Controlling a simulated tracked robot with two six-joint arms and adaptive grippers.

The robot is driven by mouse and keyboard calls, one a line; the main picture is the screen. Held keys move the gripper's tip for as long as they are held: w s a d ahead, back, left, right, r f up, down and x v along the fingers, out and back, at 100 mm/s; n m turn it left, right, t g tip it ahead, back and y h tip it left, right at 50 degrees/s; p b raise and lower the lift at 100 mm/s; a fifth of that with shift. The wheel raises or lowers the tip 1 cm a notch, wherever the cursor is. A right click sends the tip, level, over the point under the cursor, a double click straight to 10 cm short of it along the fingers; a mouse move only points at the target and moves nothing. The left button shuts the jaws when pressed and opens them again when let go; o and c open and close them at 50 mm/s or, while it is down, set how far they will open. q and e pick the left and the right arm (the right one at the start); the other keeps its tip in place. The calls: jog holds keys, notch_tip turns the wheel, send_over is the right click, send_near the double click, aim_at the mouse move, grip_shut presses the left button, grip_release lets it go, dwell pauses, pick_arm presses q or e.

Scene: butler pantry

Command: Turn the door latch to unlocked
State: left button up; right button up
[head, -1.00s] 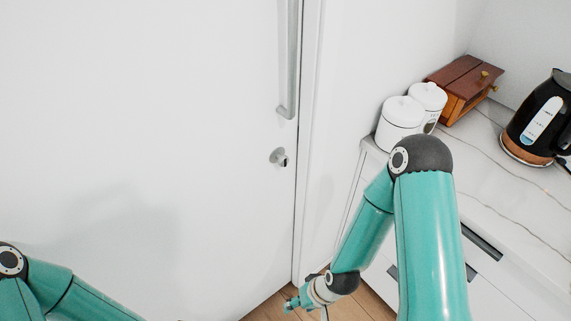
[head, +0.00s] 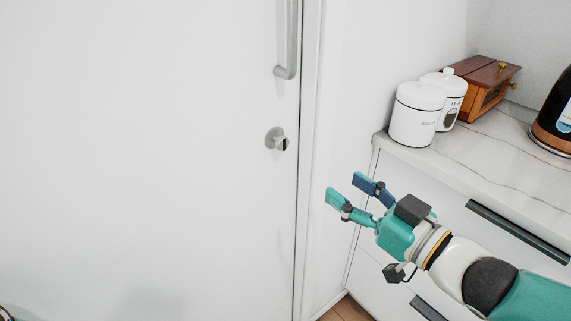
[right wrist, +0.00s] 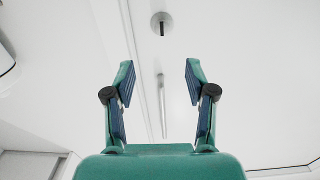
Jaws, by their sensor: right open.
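The door latch (head: 276,139) is a small round grey knob with a dark-edged thumb-turn on the white door (head: 150,130), below the long vertical handle (head: 290,45). My right gripper (head: 350,188) is open and empty, to the right of and below the latch, clear of the door. In the right wrist view the open fingers (right wrist: 160,80) point toward the latch (right wrist: 162,22), which shows beyond them near the top. The handle (right wrist: 162,105) shows as a thin bar between the fingers. My left gripper is not in view.
A white counter (head: 490,150) with drawers stands right of the door. It holds two white canisters (head: 416,115), a brown wooden box (head: 482,92) and a black kettle (head: 556,120) cut by the right edge. The space before the door is clear.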

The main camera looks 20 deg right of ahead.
jog(key=p, duration=0.4)
send_near(284, 145)
jog(key=x, duration=0.9)
jog(key=shift+w+r, duration=0.1)
jog(key=shift+w, duration=0.05)
grip_shut()
jog(key=shift+a, duration=0.15)
